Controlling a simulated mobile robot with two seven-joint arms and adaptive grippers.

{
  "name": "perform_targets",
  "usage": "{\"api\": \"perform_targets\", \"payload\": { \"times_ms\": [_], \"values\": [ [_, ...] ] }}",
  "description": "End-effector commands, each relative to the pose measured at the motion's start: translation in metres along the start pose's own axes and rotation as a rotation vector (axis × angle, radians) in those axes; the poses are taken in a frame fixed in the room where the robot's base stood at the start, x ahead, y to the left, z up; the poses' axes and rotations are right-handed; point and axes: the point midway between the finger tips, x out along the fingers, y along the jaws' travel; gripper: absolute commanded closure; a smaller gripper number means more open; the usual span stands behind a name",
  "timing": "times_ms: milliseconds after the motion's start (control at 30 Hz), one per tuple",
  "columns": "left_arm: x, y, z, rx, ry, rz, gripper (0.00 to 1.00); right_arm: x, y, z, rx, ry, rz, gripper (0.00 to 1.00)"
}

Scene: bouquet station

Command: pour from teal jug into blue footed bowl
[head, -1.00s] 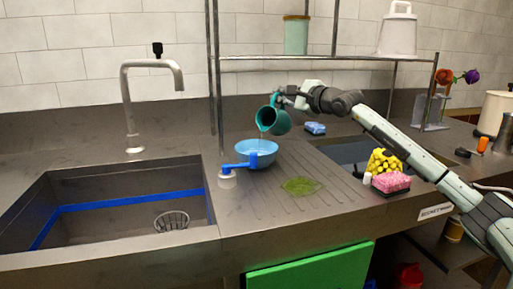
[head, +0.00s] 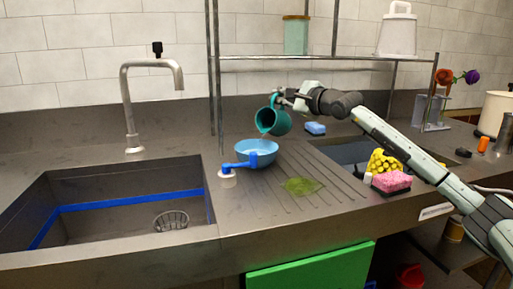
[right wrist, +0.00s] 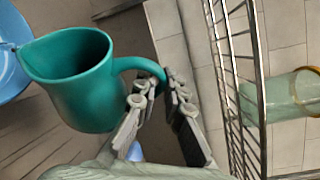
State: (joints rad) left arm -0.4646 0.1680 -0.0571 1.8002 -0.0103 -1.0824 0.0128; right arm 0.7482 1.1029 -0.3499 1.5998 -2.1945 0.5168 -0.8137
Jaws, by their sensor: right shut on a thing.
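The teal jug (head: 273,121) is tilted, with its mouth toward the lower left, above the blue footed bowl (head: 257,151). A thin stream shows between the jug's lip and the bowl in the head view. My right gripper (head: 284,100) is shut on the jug's handle. In the right wrist view the jug (right wrist: 82,75) hangs from the fingers (right wrist: 155,95) by its handle, and the bowl's rim (right wrist: 10,72) shows at the left edge. The bowl stands upright on the ribbed drainboard. My left gripper is not in view.
A green patch (head: 302,187) lies on the drainboard. The steel rack (head: 300,58) rises behind.

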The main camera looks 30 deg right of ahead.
Motion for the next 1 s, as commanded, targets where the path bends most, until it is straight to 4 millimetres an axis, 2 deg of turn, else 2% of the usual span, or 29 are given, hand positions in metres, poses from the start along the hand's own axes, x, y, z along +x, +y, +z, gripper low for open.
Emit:
{"api": "perform_targets", "payload": {
  "times_ms": [533,1000],
  "values": [
    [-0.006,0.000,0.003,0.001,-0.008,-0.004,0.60,-0.002,0.001,0.003,-0.034,-0.008,-0.015,1.00],
    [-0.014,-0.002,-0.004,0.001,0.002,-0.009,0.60,-0.003,0.002,0.005,-0.062,-0.012,-0.025,1.00]
  ]
}}
